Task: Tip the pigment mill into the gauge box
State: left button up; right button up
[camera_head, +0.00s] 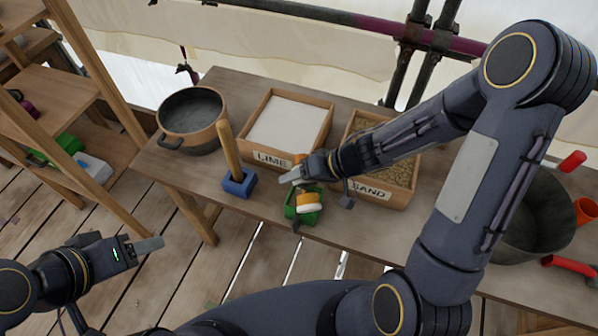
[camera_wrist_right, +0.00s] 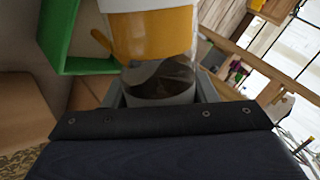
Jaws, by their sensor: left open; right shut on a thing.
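The pigment mill (camera_head: 308,200), orange with a white end, is in my right gripper (camera_head: 302,177). It also shows close up in the right wrist view (camera_wrist_right: 152,35), with a clear section holding dark contents between the jaws (camera_wrist_right: 160,88). The right gripper is shut on the mill. The green gauge box (camera_head: 291,212) sits on the bench under and around the mill's white end; its green wall shows in the wrist view (camera_wrist_right: 55,35). The mill looks tilted over the box. Whether they touch is unclear. My left gripper (camera_head: 143,246) is open and empty, away from the bench.
A lime tray (camera_head: 268,158) and a sand tray (camera_head: 372,194) stand behind the box. A blue block-based tool with a wooden handle (camera_head: 239,186) stands to the left, near a large pot (camera_head: 192,138). A dark bucket (camera_head: 540,222) is at right. A shelf (camera_head: 60,105) stands at left.

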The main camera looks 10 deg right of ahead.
jog(key=shift+w+m+g+p, duration=0.25)
jog(key=shift+g+p, duration=0.4)
jog(key=shift+p, duration=2.15)
jog(key=shift+w+m+g+p, duration=0.1)
jog(key=shift+m+g+p, duration=0.4)
jog(key=shift+p, duration=2.3)
jog(key=shift+f+g, duration=0.3)
jog(key=shift+g, duration=0.15)
jog(key=shift+w+f+m+g, duration=0.2)
jog(key=shift+m+g, duration=0.25)
jog(key=shift+g, duration=0.35)
jog(key=shift+r, duration=0.1)
